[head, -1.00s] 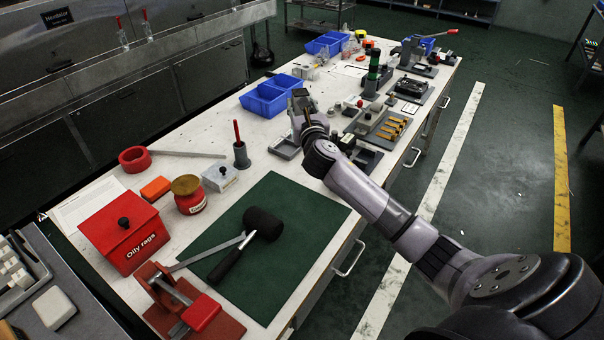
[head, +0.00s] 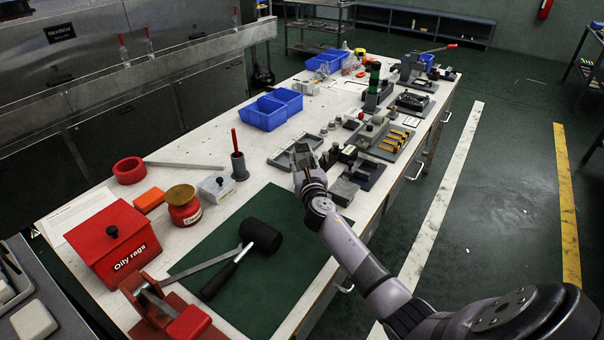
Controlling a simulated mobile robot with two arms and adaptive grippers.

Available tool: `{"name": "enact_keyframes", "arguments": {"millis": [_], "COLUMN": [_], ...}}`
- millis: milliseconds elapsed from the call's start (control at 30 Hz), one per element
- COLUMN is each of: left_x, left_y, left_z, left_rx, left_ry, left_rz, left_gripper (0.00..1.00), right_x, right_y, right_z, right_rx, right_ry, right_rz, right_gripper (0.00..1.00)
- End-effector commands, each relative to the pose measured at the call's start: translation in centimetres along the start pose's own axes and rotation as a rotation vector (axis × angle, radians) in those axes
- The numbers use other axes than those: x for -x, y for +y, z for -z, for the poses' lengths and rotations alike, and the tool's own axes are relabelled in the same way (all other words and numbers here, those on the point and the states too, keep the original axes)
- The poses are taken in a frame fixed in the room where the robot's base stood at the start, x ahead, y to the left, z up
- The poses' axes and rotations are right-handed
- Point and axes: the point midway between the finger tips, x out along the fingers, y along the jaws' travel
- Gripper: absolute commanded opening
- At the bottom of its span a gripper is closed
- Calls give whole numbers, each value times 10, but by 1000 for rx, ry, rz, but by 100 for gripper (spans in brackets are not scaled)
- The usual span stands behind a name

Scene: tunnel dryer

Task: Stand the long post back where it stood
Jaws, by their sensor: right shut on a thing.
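My right gripper (head: 304,158) is shut, over the near right part of the shallow grey tray (head: 277,160). The thing in its fingers is largely hidden by the gripper and wrist; I take it for the long post but cannot make out its shape or tilt. Several short dark posts (head: 334,152) stand just right of the gripper, beside a dark base (head: 372,171). A grey block (head: 343,191) lies close to my right wrist. I cannot tell from this view whether the held thing touches anything. My left gripper is not in view.
A fixture with yellow pieces (head: 391,143) stands to the right. A red-handled tool in a dark holder (head: 239,163) and blue bins (head: 272,110) stand left and behind.

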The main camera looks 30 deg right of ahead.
Motion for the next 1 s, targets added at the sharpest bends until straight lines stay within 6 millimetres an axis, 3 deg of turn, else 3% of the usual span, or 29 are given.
{"name": "enact_keyframes", "arguments": {"millis": [33,167,600,633,900,1000], "left_x": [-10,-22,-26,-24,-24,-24], "left_y": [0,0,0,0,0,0], "left_z": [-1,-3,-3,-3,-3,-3], "left_rx": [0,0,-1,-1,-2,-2], "left_ry": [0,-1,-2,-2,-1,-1], "left_rz": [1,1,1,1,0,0], "left_gripper": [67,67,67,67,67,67], "right_x": [1,0,0,0,0,0], "right_y": [1,1,0,0,0,0], "right_z": [16,33,38,37,37,37], "right_rx": [-4,-3,0,0,-1,-1], "right_ry": [4,2,1,2,2,2], "right_rz": [0,1,0,0,0,0], "right_gripper": [0,0,0,34,52,52]}}
